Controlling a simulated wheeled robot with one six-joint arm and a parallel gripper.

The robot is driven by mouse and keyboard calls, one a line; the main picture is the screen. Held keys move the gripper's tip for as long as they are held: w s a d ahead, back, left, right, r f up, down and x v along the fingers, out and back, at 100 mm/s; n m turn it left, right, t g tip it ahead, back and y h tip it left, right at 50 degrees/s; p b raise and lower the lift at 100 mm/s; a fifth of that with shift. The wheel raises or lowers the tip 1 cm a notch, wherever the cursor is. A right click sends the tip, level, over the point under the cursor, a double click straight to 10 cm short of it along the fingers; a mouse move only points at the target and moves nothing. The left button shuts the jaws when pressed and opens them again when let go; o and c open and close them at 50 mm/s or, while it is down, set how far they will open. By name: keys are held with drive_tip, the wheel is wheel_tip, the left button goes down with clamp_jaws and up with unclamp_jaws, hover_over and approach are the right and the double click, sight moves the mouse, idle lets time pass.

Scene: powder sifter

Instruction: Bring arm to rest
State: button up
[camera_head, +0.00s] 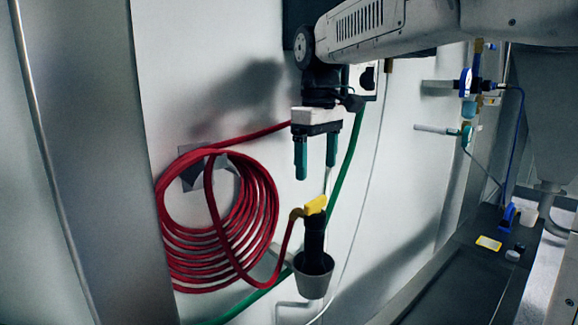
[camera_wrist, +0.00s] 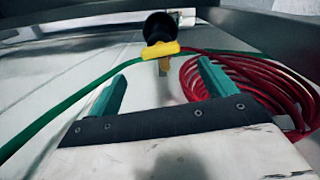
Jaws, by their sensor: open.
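My gripper (camera_head: 315,160) hangs from my arm in front of the white wall, with its two teal fingers pointing down. It is open, with nothing between the fingers. Below it in the head view, a black tool with a yellow trigger (camera_head: 315,205) stands upright in a grey cup holder (camera_head: 313,276). The gripper is above the tool and apart from it. In the wrist view, the gripper's fingers (camera_wrist: 163,90) are spread, and the black and yellow tool (camera_wrist: 160,32) shows beyond them.
A coiled red hose (camera_head: 215,225) hangs on the wall at left and runs to the tool. A green hose (camera_head: 345,165) runs down behind the gripper. Valves (camera_head: 467,82) stick out at right. A dark bench (camera_head: 455,285) with small items lies at lower right.

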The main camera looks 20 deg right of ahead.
drive_tip(key=f, duration=0.1)
drive_tip(key=s+f+m, duration=0.1)
drive_tip(key=f, duration=0.1)
drive_tip(key=shift+s+m, duration=0.15)
drive_tip(key=shift+m, duration=0.15)
drive_tip(key=s+d+f+m, duration=0.1)
drive_tip(key=s+f, duration=0.3)
drive_tip(key=s, duration=0.4)
drive_tip(key=s+d+f+m, duration=0.1)
drive_tip(key=s+f, duration=0.3)
drive_tip(key=s, duration=0.4)
drive_tip(key=s+d+f+m+t, duration=0.1)
drive_tip(key=s+f, duration=0.3)
drive_tip(key=s, duration=0.4)
drive_tip(key=shift+s+m, duration=0.4)
drive_tip(key=shift+m, duration=0.5)
drive_tip(key=shift+f, duration=0.1)
